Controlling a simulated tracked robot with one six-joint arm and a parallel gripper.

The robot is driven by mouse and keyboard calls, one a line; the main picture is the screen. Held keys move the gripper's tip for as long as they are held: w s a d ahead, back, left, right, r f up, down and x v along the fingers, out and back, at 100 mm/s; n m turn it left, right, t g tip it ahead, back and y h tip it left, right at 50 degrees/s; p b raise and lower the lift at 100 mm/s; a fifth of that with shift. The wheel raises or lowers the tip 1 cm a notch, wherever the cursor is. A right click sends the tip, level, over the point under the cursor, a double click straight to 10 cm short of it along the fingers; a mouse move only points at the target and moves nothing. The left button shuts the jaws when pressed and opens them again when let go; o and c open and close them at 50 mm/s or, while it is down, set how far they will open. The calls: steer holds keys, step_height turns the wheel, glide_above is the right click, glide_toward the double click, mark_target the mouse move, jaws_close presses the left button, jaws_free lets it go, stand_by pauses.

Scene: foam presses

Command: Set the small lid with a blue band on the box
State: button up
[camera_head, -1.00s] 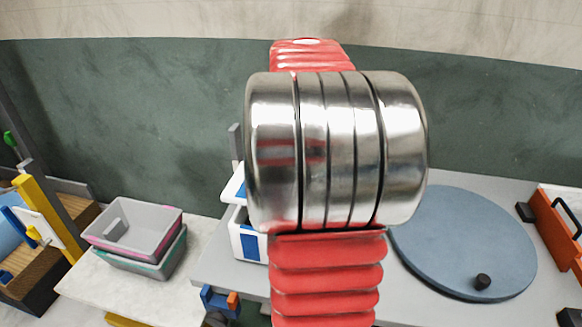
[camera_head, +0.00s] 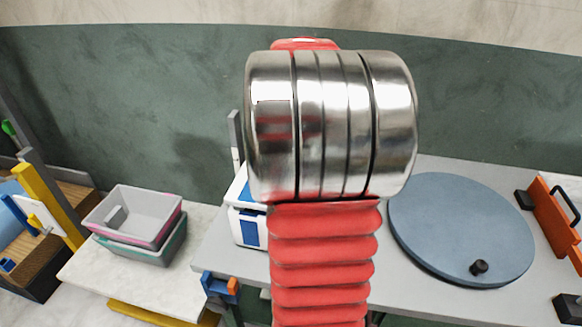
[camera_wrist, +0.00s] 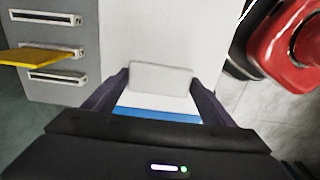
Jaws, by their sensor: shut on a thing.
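My gripper (camera_wrist: 160,85) is shut on the grey grip block on top of a white lid (camera_wrist: 155,102) with a blue band along its near edge. In the head view, my own arm hides the gripper and most of the lid. A part of the white lid (camera_head: 240,187) shows left of the arm, just above the white box (camera_head: 237,226) with a blue patch. Only a thin dark line shows between lid and box; I cannot tell whether they touch. The box's right side is hidden by my arm.
A round blue-grey disc (camera_head: 440,225) with a black knob lies on the grey table, right of my arm. An orange frame (camera_head: 551,215) stands at the far right. Stacked grey crates (camera_head: 130,215) stand left on a pale table. A yellow plate (camera_wrist: 35,56) juts from a grey slotted unit.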

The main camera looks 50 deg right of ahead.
steer(key=shift+f, duration=1.3)
steer(key=o, duration=1.1)
step_height(320, 180, up, 14)
steer(key=shift+f, duration=0.15)
stand_by(0.5)
